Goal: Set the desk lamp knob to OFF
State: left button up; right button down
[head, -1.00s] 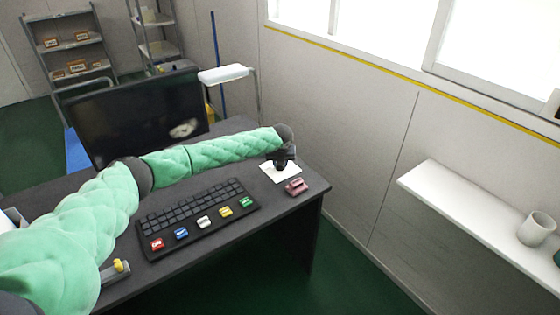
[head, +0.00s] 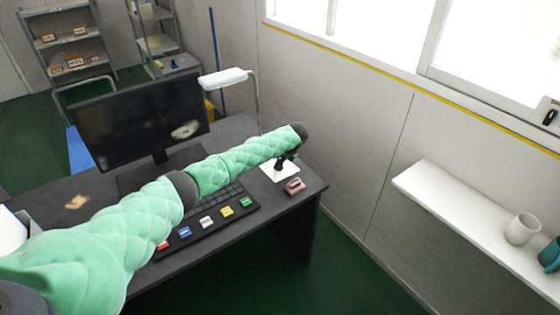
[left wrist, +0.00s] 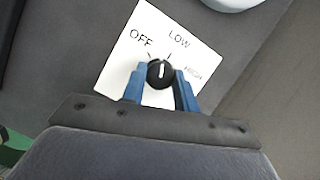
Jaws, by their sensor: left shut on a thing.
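The desk lamp knob (left wrist: 160,73) is a small black dial on a white plate (left wrist: 119,66) marked OFF, LOW and HIGH. Its white pointer line points up in the left wrist view, between the OFF and LOW marks. My left gripper (left wrist: 159,80) has its blue fingers shut on the knob, one on each side. In the head view my left gripper (head: 283,162) is over the white plate (head: 287,174) at the desk's right end, and it hides the knob. The lamp's white head (head: 224,78) is behind, on a thin stem. My right gripper is out of view.
A red object (head: 294,186) lies on the desk beside the plate, near the edge. A keyboard with coloured keys (head: 206,222) lies partly under my left arm. A monitor (head: 140,115) stands behind. A white wall shelf (head: 470,220) with mugs is at the right.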

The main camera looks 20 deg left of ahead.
pick_arm(q)
jog(key=n+g, duration=0.1)
jog(key=n, duration=0.2)
jog(key=shift+w+n, duration=0.15)
jog(key=shift+n, duration=0.15)
jog(key=n+g, duration=0.1)
jog(key=n, duration=0.1)
jog(key=shift+n, duration=0.3)
jog(key=shift+w+n+g, duration=0.1)
jog(key=shift+n+g, duration=0.3)
jog(key=shift+n, duration=0.1)
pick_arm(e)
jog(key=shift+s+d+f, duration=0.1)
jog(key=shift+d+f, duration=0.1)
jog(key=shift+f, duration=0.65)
pick_arm(q)
jog(key=shift+r, duration=0.1)
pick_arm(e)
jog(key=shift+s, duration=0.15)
pick_arm(q)
jog(key=o, duration=1)
jog(key=shift+c, duration=0.2)
